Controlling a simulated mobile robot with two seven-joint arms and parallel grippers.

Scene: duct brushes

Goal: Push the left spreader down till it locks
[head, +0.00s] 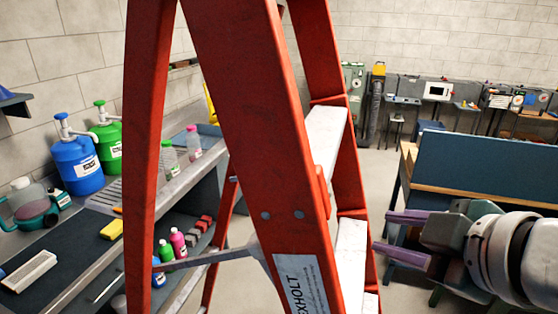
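A red stepladder (235,90) stands close in front of me, with white steps (325,135) on its right side. A grey metal spreader (205,259) runs between its red legs low in the view. Its two bars meet at a raised bend near the front rail, so it is not straight. My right gripper (382,232) is at the right, beside the ladder's right edge. Its two purple fingers are apart with nothing seen between them, and they point left toward the ladder. I cannot tell whether they touch it. My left gripper is not in view.
A workbench (185,180) on the left holds a blue jug (77,165), a green jug (106,145) and several bottles. A blue-panelled bench (480,170) stands behind my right arm. Open floor (385,180) shows between the ladder and that bench.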

